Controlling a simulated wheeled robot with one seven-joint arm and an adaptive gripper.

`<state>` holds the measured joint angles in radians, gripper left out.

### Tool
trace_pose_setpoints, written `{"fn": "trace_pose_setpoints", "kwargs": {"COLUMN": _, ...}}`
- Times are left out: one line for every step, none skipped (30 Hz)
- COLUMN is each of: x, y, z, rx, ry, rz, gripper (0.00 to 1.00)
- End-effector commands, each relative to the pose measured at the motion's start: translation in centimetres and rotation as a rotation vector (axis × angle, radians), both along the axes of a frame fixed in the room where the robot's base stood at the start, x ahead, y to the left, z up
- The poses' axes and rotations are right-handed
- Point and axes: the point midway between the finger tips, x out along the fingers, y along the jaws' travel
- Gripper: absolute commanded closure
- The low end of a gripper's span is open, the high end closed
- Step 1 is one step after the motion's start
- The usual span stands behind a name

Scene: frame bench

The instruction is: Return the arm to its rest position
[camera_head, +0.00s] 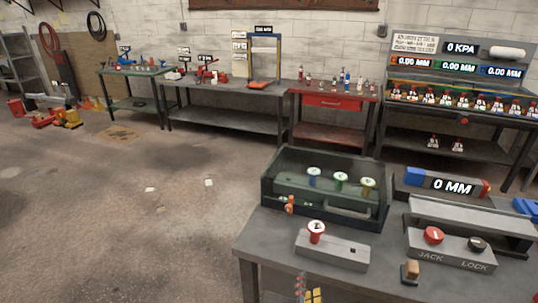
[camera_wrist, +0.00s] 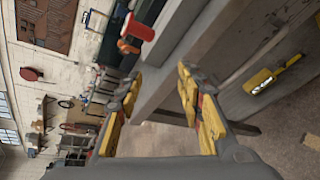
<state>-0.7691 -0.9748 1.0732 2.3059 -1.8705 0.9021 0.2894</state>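My gripper (camera_wrist: 160,76) shows in the wrist view with its two yellow-padded fingers spread apart. No object is between the fingertips. In the head view only a small part of it (camera_head: 310,292) shows at the bottom edge, in front of the near bench (camera_head: 262,236). Most of my arm is out of that view. In the wrist view the bench edge (camera_wrist: 175,75) lies just beyond the fingers, and the picture is turned on its side. I cannot tell whether the fingers touch the bench.
A red spool (camera_head: 316,232) stands on a grey block (camera_head: 340,254) near the bench's front edge. Behind it is a dark green case (camera_head: 375,213) with several spools. A JACK/LOCK button box (camera_head: 450,250) is at right. Open floor (camera_head: 120,220) lies left.

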Motion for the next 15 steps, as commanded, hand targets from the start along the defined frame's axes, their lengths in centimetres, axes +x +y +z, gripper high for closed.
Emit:
{"fn": "trace_pose_setpoints", "kwargs": {"x": -0.2, "y": -0.6, "z": -0.2, "rx": 0.014, "ry": 0.016, "rz": -0.026, "gripper": 0.62}}
{"fn": "trace_pose_setpoints", "kwargs": {"x": -0.4, "y": -0.9, "z": -0.4, "rx": 0.022, "ry": 0.026, "rz": -0.041, "gripper": 0.62}}
{"fn": "trace_pose_setpoints", "kwargs": {"x": -0.7, "y": -1.4, "z": -0.5, "rx": 0.036, "ry": 0.04, "rz": -0.066, "gripper": 0.62}}
{"fn": "trace_pose_setpoints", "kwargs": {"x": -0.9, "y": -1.7, "z": -0.6, "rx": 0.049, "ry": 0.051, "rz": -0.085, "gripper": 0.62}}
{"fn": "trace_pose_setpoints", "kwargs": {"x": -1.1, "y": -2.1, "z": -0.7, "rx": 0.062, "ry": 0.062, "rz": -0.104, "gripper": 0.62}}
{"fn": "trace_pose_setpoints", "kwargs": {"x": -1.4, "y": -2.6, "z": -0.8, "rx": 0.081, "ry": 0.081, "rz": -0.132, "gripper": 0.62}}
{"fn": "trace_pose_setpoints", "kwargs": {"x": -1.7, "y": -3.0, "z": -0.9, "rx": 0.097, "ry": 0.094, "rz": -0.155, "gripper": 0.62}}
{"fn": "trace_pose_setpoints", "kwargs": {"x": -2.0, "y": -3.5, "z": -0.9, "rx": 0.116, "ry": 0.109, "rz": -0.182, "gripper": 0.62}}
{"fn": "trace_pose_setpoints", "kwargs": {"x": -2.5, "y": -4.1, "z": -1.0, "rx": 0.145, "ry": 0.13, "rz": -0.221, "gripper": 0.62}}
{"fn": "trace_pose_setpoints", "kwargs": {"x": -2.9, "y": -4.6, "z": -1.0, "rx": 0.168, "ry": 0.148, "rz": -0.252, "gripper": 0.62}}
{"fn": "trace_pose_setpoints", "kwargs": {"x": -3.4, "y": -5.3, "z": -1.0, "rx": 0.197, "ry": 0.167, "rz": -0.291, "gripper": 0.62}}
{"fn": "trace_pose_setpoints", "kwargs": {"x": -4.1, "y": -6.1, "z": -1.0, "rx": 0.241, "ry": 0.196, "rz": -0.345, "gripper": 0.62}}
{"fn": "trace_pose_setpoints", "kwargs": {"x": -4.7, "y": -6.6, "z": -0.9, "rx": 0.277, "ry": 0.219, "rz": -0.389, "gripper": 0.62}}
{"fn": "trace_pose_setpoints", "kwargs": {"x": -5.4, "y": -7.2, "z": -0.8, "rx": 0.316, "ry": 0.242, "rz": -0.434, "gripper": 0.62}}
{"fn": "trace_pose_setpoints", "kwargs": {"x": -6.3, "y": -7.7, "z": -0.7, "rx": 0.37, "ry": 0.273, "rz": -0.492, "gripper": 0.62}}
